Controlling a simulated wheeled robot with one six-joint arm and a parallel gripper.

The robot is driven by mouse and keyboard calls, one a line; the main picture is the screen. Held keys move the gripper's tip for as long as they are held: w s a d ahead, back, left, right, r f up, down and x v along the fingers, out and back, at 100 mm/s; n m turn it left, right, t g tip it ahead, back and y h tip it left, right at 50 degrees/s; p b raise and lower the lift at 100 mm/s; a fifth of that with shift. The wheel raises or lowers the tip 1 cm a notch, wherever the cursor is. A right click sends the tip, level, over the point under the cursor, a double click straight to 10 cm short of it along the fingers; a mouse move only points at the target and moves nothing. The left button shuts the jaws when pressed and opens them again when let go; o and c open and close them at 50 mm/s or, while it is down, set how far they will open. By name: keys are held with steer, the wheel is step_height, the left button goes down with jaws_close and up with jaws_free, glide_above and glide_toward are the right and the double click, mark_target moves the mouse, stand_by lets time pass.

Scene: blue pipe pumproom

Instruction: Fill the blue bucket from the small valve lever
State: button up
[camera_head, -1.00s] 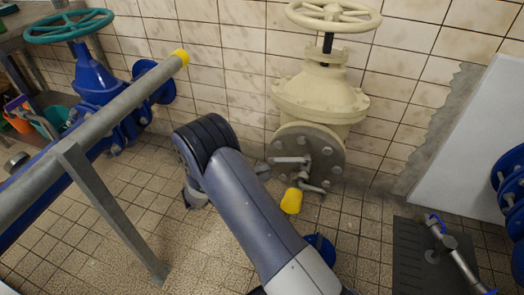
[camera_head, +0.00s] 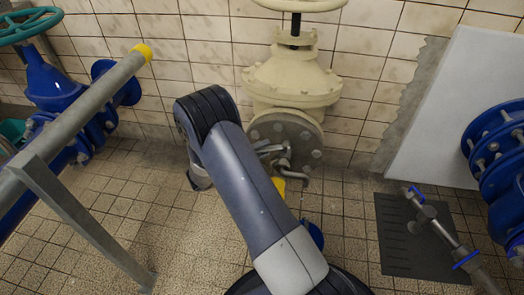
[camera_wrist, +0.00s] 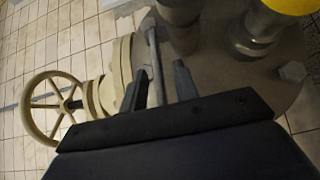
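The small valve lever (camera_head: 270,148) is a grey metal bar on the round flange of the cream valve (camera_head: 292,80). A yellow part (camera_head: 279,184) sits below it, partly behind my arm. The blue bucket (camera_head: 313,234) is on the floor below the flange, mostly hidden by my arm; its contents do not show. In the wrist view, my gripper (camera_wrist: 160,82) is open, its two dark fingers apart. A thin grey rod (camera_wrist: 153,55), apparently the lever, runs between them, with a visible gap to each finger. In the head view my gripper is hidden behind my arm.
Blue piping with a yellow-capped grey rail (camera_head: 95,100) stands left. A dark mat (camera_head: 420,235) with a metal pipe fitting (camera_head: 430,215) lies right, near blue flanges (camera_head: 498,145). A white panel (camera_head: 440,110) leans at the wall. Tiled floor is free at left centre.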

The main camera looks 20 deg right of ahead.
steer(key=shift+d, duration=0.15)
steer(key=shift+c, duration=0.2)
jaws_close()
stand_by(0.3)
